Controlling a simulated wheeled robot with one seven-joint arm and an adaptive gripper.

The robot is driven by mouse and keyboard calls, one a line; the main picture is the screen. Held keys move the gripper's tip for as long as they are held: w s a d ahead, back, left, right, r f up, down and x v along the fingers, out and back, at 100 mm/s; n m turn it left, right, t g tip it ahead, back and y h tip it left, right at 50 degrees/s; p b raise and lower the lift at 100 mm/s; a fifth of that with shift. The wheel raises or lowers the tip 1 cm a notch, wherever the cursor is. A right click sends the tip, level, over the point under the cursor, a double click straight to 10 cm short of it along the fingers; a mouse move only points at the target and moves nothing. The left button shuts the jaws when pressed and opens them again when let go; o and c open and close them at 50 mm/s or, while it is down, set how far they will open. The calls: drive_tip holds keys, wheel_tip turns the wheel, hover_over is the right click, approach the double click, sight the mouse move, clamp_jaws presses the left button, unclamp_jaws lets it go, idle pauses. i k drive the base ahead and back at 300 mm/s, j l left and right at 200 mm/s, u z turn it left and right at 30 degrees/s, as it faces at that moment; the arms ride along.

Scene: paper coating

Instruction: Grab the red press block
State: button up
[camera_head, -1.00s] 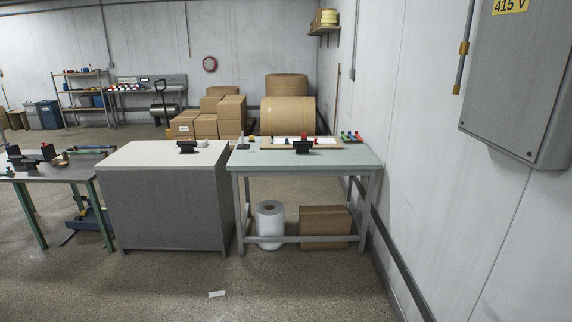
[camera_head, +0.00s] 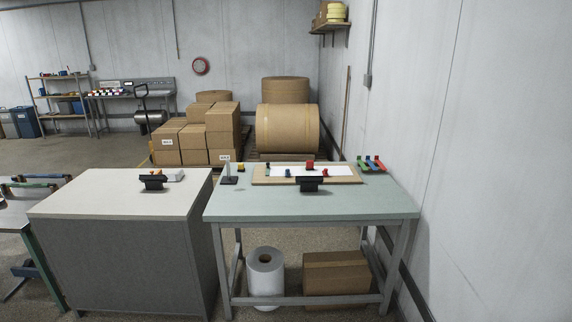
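A small red block (camera_head: 310,165) sits at the back of a white sheet (camera_head: 290,171) on a wooden board (camera_head: 350,179). The board lies on the pale green table (camera_head: 245,208) ahead of me. It looks like the press block, but it is too small to make out in detail. A dark stand (camera_head: 310,184) is at the board's front edge, just in front of the red block. My gripper is not in view.
Small blue (camera_head: 288,173) and green (camera_head: 268,167) pieces sit on the board. Coloured items (camera_head: 371,163) lie at the table's back right. A white-topped cabinet (camera_head: 95,194) stands to the left, with a narrow gap. Open floor lies before the table; a wall (camera_head: 480,170) bounds the right.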

sight(309, 163)
drive_tip(key=i, duration=1.35)
drive_tip(key=i+j+z, duration=0.4)
drive_tip(key=i+j, duration=0.15)
drive_tip(key=i, duration=0.3)
drive_tip(key=i+j+z, duration=0.35)
drive_tip(key=i+j, duration=0.4)
drive_tip(key=j, duration=0.05)
